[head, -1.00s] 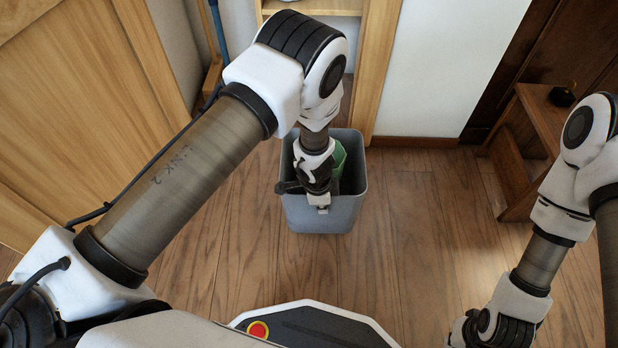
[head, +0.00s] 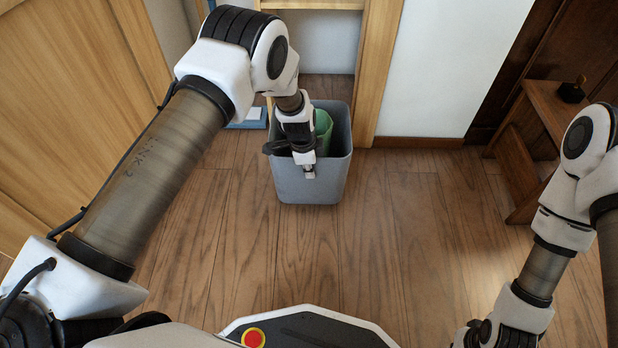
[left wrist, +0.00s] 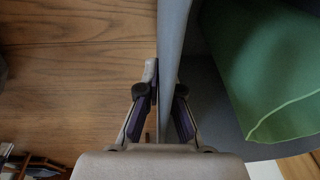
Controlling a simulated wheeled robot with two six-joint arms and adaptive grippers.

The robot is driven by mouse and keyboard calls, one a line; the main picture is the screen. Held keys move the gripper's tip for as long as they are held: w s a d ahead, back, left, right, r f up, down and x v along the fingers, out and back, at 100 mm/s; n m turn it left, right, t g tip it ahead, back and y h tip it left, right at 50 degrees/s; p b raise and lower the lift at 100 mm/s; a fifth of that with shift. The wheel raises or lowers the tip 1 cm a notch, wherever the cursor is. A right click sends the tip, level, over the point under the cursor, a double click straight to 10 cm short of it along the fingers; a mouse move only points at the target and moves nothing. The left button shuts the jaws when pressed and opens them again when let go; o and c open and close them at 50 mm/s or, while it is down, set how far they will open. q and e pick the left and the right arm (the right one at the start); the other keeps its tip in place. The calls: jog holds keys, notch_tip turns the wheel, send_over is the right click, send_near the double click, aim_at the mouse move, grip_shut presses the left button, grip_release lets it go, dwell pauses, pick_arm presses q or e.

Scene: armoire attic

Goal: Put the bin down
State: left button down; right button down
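The grey bin (head: 334,182) is in the middle of the head view, upright, with a green item (head: 324,128) inside. My left gripper (head: 309,172) is at the bin's near rim. In the left wrist view its fingers (left wrist: 164,105) stand on both sides of the bin wall (left wrist: 172,45), closed on it. The green item (left wrist: 265,70) shows inside the bin to the right. Whether the bin's base touches the floor I cannot tell. My right arm is at the right of the head view; its fingers are out of the picture.
The wooden floor (head: 400,240) is clear in front of and to the right of the bin. A wooden frame (head: 376,70) and white wall (head: 440,70) stand behind it. A brown wooden stand (head: 545,130) is at the right. A blue object (head: 250,118) lies behind the bin's left side.

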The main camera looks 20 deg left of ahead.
aim_at(310, 180)
pick_arm(q)
jog(key=shift+w+a+f+b, duration=0.15)
jog(key=shift+w+f+b, duration=0.1)
jog(key=shift+f+b, duration=0.05)
notch_tip(310, 180, down, 3)
jog(key=shift+f+b, duration=0.1)
jog(key=shift+b, duration=1.05)
jog(key=shift+r, duration=0.2)
jog(key=shift+f, duration=0.2)
jog(key=c, duration=1.3)
grip_release()
jog(key=shift+s, duration=0.1)
jog(key=shift+r, duration=0.15)
